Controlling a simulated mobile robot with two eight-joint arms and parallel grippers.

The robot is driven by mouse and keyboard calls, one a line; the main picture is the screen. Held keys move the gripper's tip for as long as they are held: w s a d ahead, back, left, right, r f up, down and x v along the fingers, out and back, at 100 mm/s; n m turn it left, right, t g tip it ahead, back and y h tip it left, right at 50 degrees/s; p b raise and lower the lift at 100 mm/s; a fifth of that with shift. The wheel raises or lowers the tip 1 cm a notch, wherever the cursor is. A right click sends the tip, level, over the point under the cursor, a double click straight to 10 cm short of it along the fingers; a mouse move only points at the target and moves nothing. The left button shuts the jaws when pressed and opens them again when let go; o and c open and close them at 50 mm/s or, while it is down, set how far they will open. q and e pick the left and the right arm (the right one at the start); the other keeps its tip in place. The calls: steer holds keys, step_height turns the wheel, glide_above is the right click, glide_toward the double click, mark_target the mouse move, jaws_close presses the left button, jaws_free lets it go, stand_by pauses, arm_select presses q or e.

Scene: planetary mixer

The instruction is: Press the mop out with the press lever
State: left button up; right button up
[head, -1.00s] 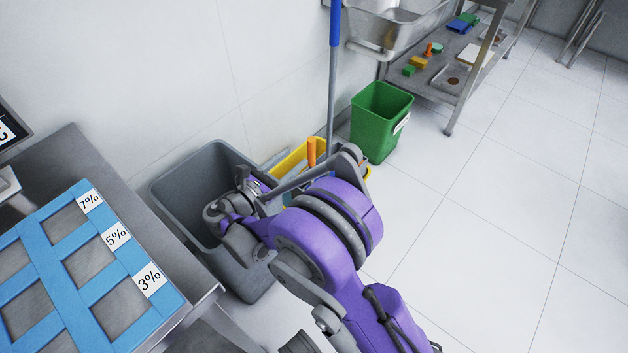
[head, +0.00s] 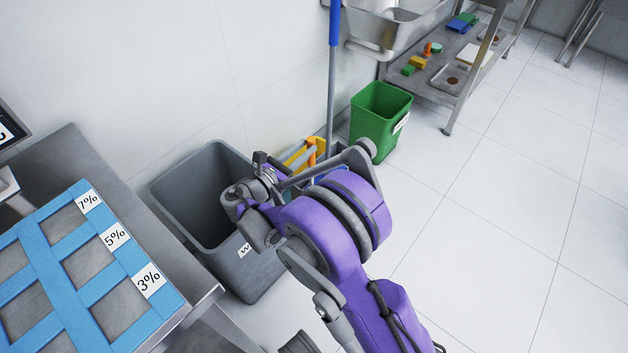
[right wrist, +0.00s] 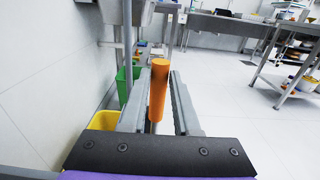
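The orange press lever (head: 312,146) stands up at the yellow mop bucket (head: 297,157), near the wall. The mop (head: 334,25) stands upright there, with a blue grip and grey shaft; its lower end is hidden behind my right arm. In the right wrist view my right gripper (right wrist: 160,76) points past the bucket, with one finger on each side of the orange lever (right wrist: 158,92). Narrow gaps show between lever and fingers, so it looks open around the lever. Part of the yellow bucket (right wrist: 103,119) shows at lower left. My left gripper is not in view.
A grey bin (head: 190,190) stands left of the bucket, close to my right arm. A green bin (head: 378,128) stands beyond the bucket, by a steel shelf rack (head: 450,115). A steel table with a blue grid (head: 60,270) is at left. Floor at right is clear.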

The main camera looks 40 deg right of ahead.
jaws_close()
steer(key=s+d+f+m+b, duration=0.1)
steer(key=s+m, duration=0.3)
steer(key=s, duration=0.8)
steer(key=shift+s+f+b, duration=0.35)
steer(key=shift+f+b, duration=0.2)
steer(key=shift+b, duration=0.05)
steer(key=o, duration=0.6)
jaws_free()
steer(key=shift+s+d, duration=0.1)
steer(key=shift+d, duration=0.05)
